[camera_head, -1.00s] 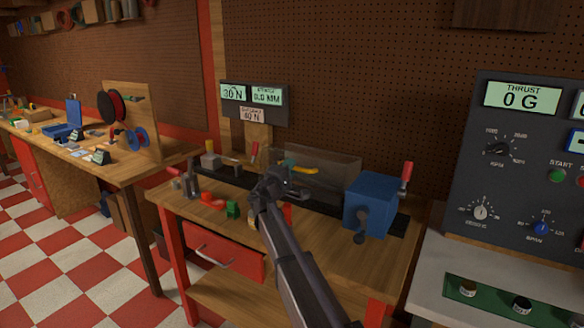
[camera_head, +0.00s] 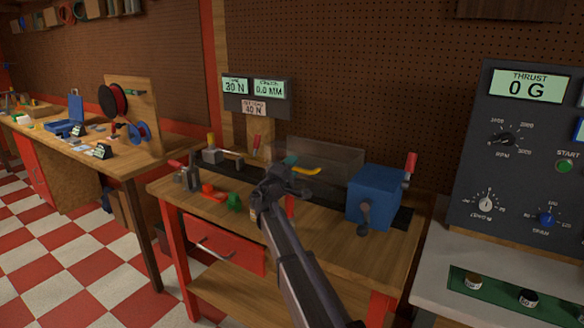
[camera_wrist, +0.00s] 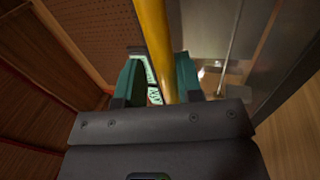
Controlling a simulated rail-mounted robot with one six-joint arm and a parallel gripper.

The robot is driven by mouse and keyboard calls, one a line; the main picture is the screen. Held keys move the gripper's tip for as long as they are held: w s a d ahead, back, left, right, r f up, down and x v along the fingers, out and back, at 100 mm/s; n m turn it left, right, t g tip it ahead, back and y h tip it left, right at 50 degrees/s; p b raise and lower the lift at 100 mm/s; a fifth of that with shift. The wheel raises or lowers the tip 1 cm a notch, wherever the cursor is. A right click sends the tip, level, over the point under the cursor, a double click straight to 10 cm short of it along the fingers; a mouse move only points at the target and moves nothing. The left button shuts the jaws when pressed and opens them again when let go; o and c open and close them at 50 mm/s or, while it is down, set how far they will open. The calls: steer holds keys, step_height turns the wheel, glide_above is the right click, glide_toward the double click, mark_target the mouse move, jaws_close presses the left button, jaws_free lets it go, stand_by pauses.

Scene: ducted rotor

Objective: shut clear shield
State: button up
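The clear shield (camera_head: 335,160) stands as a see-through panel at the back of the middle bench, left of the blue block. A yellow handle (camera_head: 306,170) shows at its lower left. My gripper (camera_head: 290,161) is at the left end of this handle. In the wrist view the yellow bar (camera_wrist: 152,40) runs down between the teal fingers of my gripper (camera_wrist: 160,80). The bar lies near the right finger, and a gap shows beside the left finger. The fingers look open around the bar. The bar's lower end is hidden behind the gripper body.
The blue block (camera_head: 374,196) with a crank and red-handled lever stands right of the shield. Red (camera_head: 212,192) and green (camera_head: 234,202) parts lie on the bench at left. A display panel (camera_head: 255,98) stands behind. The bench's front right is clear.

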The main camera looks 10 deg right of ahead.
steer(key=shift+o, duration=0.6)
steer(key=shift+s+f, duration=0.1)
steer(key=b+v, duration=0.3)
steer(key=v, duration=0.7)
steer(key=shift+s+a, duration=0.2)
steer(key=shift+a, duration=0.05)
